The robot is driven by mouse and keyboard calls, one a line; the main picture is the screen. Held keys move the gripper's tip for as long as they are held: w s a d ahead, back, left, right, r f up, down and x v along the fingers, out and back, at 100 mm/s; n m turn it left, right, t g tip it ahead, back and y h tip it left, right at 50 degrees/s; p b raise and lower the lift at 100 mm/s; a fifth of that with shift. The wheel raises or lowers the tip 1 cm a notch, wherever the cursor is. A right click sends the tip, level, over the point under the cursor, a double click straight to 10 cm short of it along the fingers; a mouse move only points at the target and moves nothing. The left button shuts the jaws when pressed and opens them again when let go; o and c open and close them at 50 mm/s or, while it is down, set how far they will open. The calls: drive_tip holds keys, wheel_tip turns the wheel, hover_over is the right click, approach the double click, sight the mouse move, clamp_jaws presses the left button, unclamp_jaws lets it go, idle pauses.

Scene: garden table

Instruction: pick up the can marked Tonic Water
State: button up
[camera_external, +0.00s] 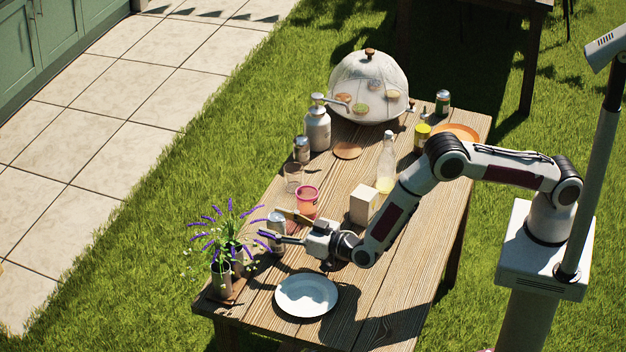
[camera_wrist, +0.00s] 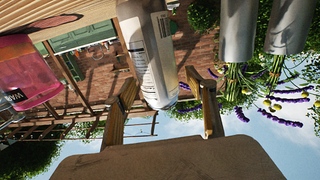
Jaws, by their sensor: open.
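A silvery-white can (camera_external: 277,220) stands upright near the front-left edge of the table, beside the flower vases. My gripper (camera_external: 273,225) is low over the table, pointing left, with its fingers spread at the can. In the wrist view the picture is upside down. There the pale can (camera_wrist: 148,55) shows between the two open fingers (camera_wrist: 160,92), with small print on its side. I cannot read its name. Whether the fingers touch it cannot be told. Two other cans stand farther off, a silvery one (camera_external: 302,150) and a dark green one (camera_external: 442,102). Their names are unreadable.
Metal vases with purple flowers (camera_external: 222,280) stand close left of the can. A pink cup (camera_external: 307,199), a glass (camera_external: 293,178) and a cream box (camera_external: 363,205) stand behind my gripper. A white plate (camera_external: 306,296) lies in front. A mesh dome (camera_external: 368,85) covers food at the back.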

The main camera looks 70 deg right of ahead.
drive_tip(key=c, duration=1.4)
drive_tip(key=shift+c, duration=0.2)
drive_tip(key=shift+r, duration=0.2)
drive_tip(key=shift+r, duration=4.85)
